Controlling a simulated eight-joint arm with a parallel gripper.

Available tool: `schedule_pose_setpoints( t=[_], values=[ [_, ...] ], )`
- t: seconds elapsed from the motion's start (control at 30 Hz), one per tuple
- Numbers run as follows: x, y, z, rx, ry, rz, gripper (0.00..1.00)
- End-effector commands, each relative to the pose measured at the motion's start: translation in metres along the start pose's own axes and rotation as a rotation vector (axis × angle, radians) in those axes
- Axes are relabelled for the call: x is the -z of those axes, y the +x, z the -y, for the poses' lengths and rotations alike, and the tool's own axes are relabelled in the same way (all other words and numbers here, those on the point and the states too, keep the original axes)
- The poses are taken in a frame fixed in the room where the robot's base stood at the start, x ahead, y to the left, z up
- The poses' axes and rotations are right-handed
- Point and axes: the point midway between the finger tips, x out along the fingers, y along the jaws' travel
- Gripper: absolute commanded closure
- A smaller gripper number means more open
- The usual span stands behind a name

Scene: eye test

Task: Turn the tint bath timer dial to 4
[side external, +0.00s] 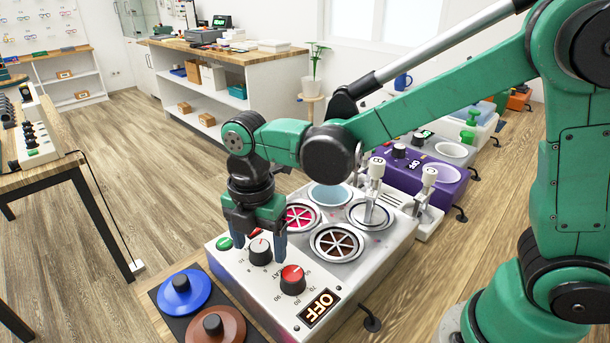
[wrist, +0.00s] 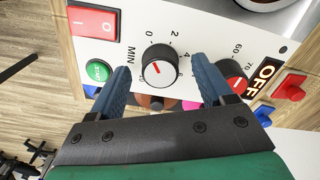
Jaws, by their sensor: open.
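The tint bath (side external: 345,285) is a white box with several round wells on top and a sloped front panel. I cannot tell surely which number the mark points at. My gripper (side external: 255,240) is open, pointing down at the panel. In the wrist view its blue fingers (wrist: 160,76) lie on either side of the dial, with gaps; I see no contact.
A red-capped heat dial (side external: 292,279) sits close to the right finger, near a lit "OFF" display (side external: 319,308). A red switch (wrist: 95,21) and green button (wrist: 99,71) lie left of the timer dial. Blue (side external: 185,291) and brown (side external: 214,326) lids lie in front. A purple bath (side external: 450,194) stands behind.

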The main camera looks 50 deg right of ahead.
Motion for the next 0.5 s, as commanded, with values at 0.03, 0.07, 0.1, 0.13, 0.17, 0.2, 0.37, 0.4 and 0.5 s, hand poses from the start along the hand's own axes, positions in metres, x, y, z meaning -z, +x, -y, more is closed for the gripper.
schedule_pose_setpoints(
  t=[0.03,0.07,0.1,0.13,0.17,0.2,0.37,0.4,0.5],
  values=[
    [0.0,0.001,0.0001,0.0,0.0,0.0,0.27],
    [-0.0001,0.0013,0.0001,0.0,0.001,0.0,0.27],
    [-0.0001,0.0013,0.0002,0.0,0.001,0.0,0.27],
    [-0.0001,0.0012,0.0001,0.0,0.001,0.0,0.27],
    [-0.0001,0.0012,0.0001,0.0,0.001,0.0,0.27],
    [-0.0001,0.0011,0.0001,0.0,0.001,0.0,0.27],
    [-0.0001,0.001,0.0001,0.0,0.001,0.0,0.64],
    [-0.0001,0.001,0.0001,0.0,0.001,0.0,0.75],
    [-0.0001,0.0009,0.0001,-0.001,0.001,0.0,1.0]
  ],
)
